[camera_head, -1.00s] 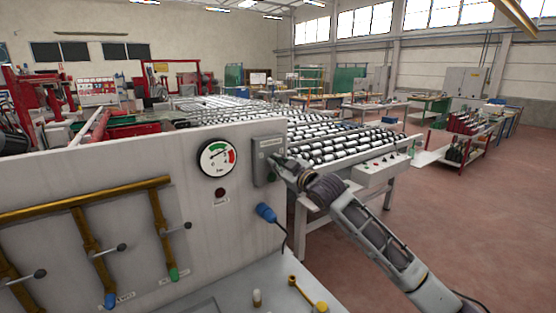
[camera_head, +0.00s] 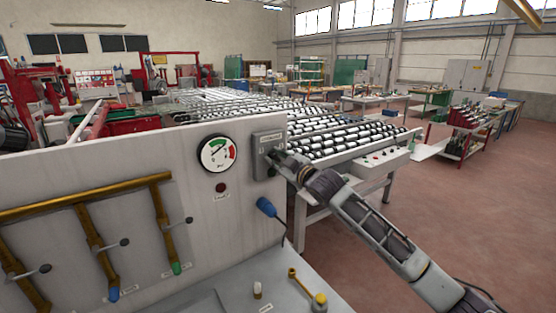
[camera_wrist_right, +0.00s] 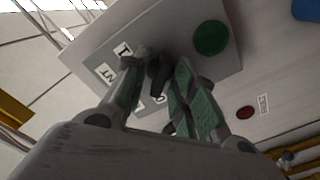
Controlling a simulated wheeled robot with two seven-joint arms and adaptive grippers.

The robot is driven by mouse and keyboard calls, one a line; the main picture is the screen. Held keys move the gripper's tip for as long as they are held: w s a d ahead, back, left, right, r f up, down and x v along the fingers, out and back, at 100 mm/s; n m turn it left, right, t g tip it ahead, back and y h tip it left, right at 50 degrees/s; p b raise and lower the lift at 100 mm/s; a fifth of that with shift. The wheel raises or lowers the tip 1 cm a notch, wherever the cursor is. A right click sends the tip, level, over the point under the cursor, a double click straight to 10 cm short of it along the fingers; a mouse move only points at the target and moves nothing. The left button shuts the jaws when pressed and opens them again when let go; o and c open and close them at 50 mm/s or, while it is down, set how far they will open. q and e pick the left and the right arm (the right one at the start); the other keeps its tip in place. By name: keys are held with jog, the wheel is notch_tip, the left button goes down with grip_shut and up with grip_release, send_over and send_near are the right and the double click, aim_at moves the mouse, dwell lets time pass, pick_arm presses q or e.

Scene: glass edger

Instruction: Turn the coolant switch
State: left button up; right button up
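The coolant switch has a small dark knob (camera_wrist_right: 159,76) on a grey box (camera_head: 265,139), which is mounted at the right end of the light panel. The box also shows in the right wrist view (camera_wrist_right: 92,40), with a round green button (camera_wrist_right: 211,38) and white labels. My right gripper (camera_wrist_right: 162,68) reaches the box's front, with one finger on each side of the knob; the fingers look closed on it. In the head view, the right gripper (camera_head: 275,157) is small and partly covers the box. My left gripper is not in view.
A pressure gauge (camera_head: 217,153) and a red lamp (camera_head: 221,187) sit left of the box. A blue plug (camera_head: 266,207) hangs below it. Brass pipes (camera_head: 90,238) with valves cross the panel at left. A roller conveyor (camera_head: 345,140) stands behind.

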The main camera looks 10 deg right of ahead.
dwell(0.4)
jog(key=v, duration=1.2)
dwell(0.5)
dwell(0.5)
